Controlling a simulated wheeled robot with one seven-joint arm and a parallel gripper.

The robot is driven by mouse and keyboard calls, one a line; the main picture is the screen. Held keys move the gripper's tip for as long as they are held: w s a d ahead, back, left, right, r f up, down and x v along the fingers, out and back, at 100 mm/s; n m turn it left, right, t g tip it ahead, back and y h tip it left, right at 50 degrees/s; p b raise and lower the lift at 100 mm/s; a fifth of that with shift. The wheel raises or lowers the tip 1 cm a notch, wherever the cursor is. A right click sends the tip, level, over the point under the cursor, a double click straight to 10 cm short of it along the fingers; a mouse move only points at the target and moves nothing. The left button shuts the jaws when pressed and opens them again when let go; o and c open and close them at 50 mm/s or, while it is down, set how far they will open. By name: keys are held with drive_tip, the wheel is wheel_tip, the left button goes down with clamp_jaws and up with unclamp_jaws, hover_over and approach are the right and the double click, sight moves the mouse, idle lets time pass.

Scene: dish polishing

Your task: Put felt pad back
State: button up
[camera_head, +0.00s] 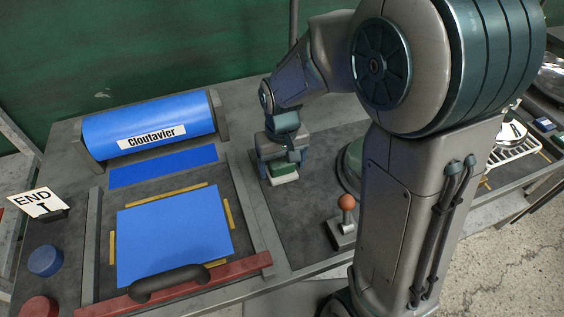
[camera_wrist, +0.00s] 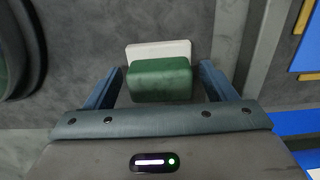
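The felt pad is a green block (camera_head: 283,169) with a white layer (camera_head: 285,179) at its underside. It sits at the grey table's back middle, right of the framed blue sheet. My gripper (camera_head: 282,160) points down right over it. In the wrist view the green block (camera_wrist: 160,80) lies between the two fingers of my gripper (camera_wrist: 161,70), with a narrow gap on each side. The gripper looks open around the pad. The white layer (camera_wrist: 158,51) shows past the block's far edge. I cannot tell whether the pad touches the table.
A blue Cloutavier roll (camera_head: 150,122) and a blue sheet (camera_head: 172,230) with a black handle (camera_head: 168,283) lie left. A red-knobbed lever (camera_head: 345,210) stands front right of the pad. A round green-grey object (camera_head: 350,165) is close on its right.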

sight(282, 162)
wheel_tip(282, 162, up, 12)
drive_tip(key=s+d+f+m+t, duration=0.1)
drive_tip(key=s+d+m+t, duration=0.2)
drive_tip(key=s+d, duration=0.9)
drive_tip(key=shift+p, duration=0.3)
drive_tip(key=shift+s, duration=0.1)
